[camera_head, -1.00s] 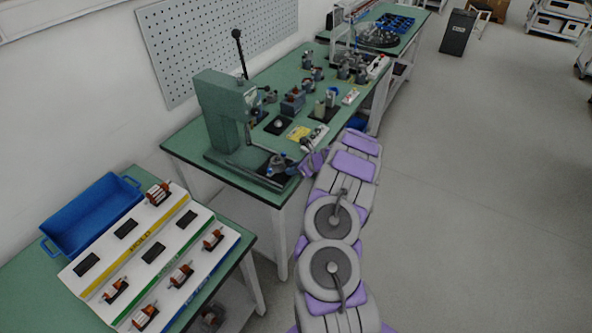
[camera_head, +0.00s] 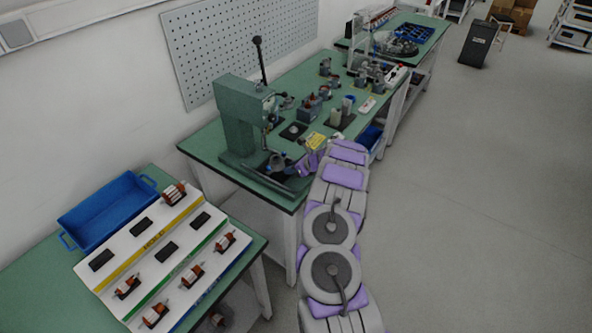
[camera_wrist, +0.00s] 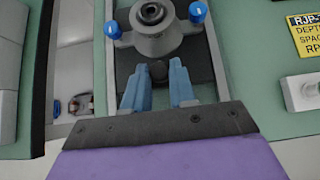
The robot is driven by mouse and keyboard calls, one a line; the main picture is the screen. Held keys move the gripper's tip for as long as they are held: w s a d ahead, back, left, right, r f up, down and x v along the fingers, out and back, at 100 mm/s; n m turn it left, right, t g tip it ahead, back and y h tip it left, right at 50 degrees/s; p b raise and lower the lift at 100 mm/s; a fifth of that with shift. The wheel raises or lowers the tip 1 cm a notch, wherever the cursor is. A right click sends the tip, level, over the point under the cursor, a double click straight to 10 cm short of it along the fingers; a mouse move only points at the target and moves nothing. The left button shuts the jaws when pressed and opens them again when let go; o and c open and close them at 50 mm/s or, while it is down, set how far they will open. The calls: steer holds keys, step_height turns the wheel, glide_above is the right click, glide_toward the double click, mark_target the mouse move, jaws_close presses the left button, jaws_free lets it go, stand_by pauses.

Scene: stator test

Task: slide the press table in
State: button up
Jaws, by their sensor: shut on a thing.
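The green arbor press (camera_head: 238,120) stands on the near end of the green bench, its lever pointing up. Its press table carries a grey round fixture (camera_head: 277,163), which sits low in front of the press column in the head view. In the wrist view the press table (camera_wrist: 203,70) is a dark plate, and the grey fixture (camera_wrist: 155,28) on it has a blue knob at each side. My gripper (camera_wrist: 159,72) has its blue fingers shut on a small dark knob (camera_wrist: 158,71) at the table's near edge. The fingers partly hide the plate's near part.
A yellow label (camera_wrist: 306,33) and a white button box (camera_wrist: 302,92) lie right of the table. Small parts (camera_head: 310,108) stand farther along the bench. A sloped rack (camera_head: 165,250) and blue bin (camera_head: 108,208) sit on the near-left table.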

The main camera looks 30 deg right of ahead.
mark_target(281, 160)
steer(key=shift+w+a+r+p, duration=0.1)
steer(key=shift+w+a+p, duration=0.2)
steer(key=shift+w, duration=0.6)
steer(key=shift+w+a+p, duration=0.15)
steer(key=shift+w+a, duration=0.2)
steer(key=shift+w, duration=0.5)
steer(key=shift+w+a+r+p, duration=0.1)
steer(key=shift+w+a+p, duration=0.2)
steer(key=shift+w, duration=0.6)
steer(key=o, duration=0.5)
steer(key=shift+f, duration=0.15)
steer(key=shift+s+d+r, duration=0.1)
steer(key=shift+s+r, duration=0.35)
steer(key=shift+r, duration=0.05)
steer(key=shift+p+v, duration=0.45)
steer(key=shift+v, duration=1.9)
steer(key=shift+f, duration=0.1)
